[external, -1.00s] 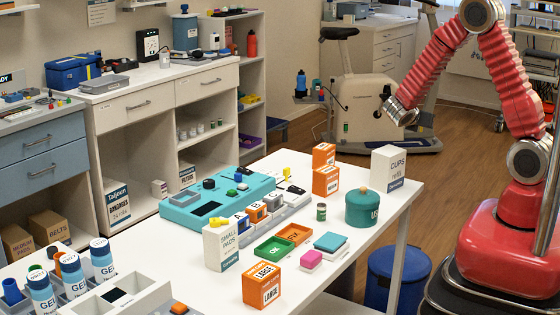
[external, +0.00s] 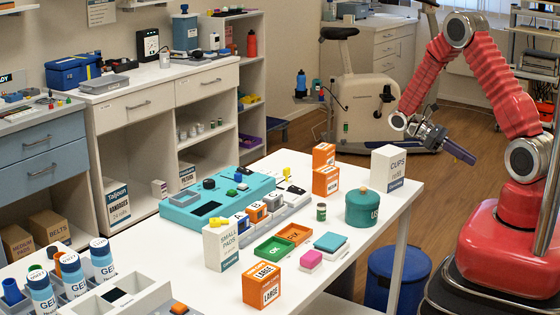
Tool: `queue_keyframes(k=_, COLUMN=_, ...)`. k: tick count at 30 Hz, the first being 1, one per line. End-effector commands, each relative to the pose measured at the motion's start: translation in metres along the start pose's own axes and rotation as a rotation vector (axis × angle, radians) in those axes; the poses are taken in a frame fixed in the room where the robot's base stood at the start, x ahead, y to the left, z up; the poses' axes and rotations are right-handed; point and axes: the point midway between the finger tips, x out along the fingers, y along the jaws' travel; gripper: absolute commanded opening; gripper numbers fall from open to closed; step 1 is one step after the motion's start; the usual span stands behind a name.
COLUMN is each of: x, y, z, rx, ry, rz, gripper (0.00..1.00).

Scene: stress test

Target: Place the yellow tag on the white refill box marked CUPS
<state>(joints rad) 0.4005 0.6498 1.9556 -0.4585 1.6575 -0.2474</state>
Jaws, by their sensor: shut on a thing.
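The white refill box marked CUPS (external: 389,168) stands upright at the table's far right corner, and its visible top looks bare. A small yellow piece (external: 219,221) lies on the white SMALL PADS box (external: 221,247). Another yellow piece (external: 286,171) stands up by the teal device; I cannot tell which of the two is the tag. My gripper (external: 447,142) is off the table's right side, right of the CUPS box and apart from it. It points right and slightly down, shut on a long dark blue-purple thing (external: 460,153).
Orange boxes (external: 326,180) and a teal round tub (external: 362,208) stand near the CUPS box. Green and orange trays (external: 273,249) and an orange LARGE box (external: 262,286) are nearer the front. A blue bin (external: 397,279) stands on the floor below the table's right edge.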

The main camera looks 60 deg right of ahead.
Motion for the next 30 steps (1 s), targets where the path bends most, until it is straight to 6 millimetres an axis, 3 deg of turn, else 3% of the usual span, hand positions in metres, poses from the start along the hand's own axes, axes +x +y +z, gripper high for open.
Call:
queue_keyframes(k=7, x=-0.003, y=-0.045, z=-0.004, rx=0.121, ry=0.0, rz=-0.296, gripper=0.0)
queue_keyframes(k=14, x=-0.022, y=-0.085, z=-0.008, rx=0.23, ry=0.0, rz=-0.557, gripper=0.0)
queue_keyframes(k=23, x=-0.067, y=-0.126, z=-0.009, rx=0.369, ry=0.001, rz=-0.891, gripper=0.0)
queue_keyframes(k=30, x=-0.115, y=-0.15, z=-0.005, rx=0.477, ry=0.003, rz=-1.156, gripper=0.0)
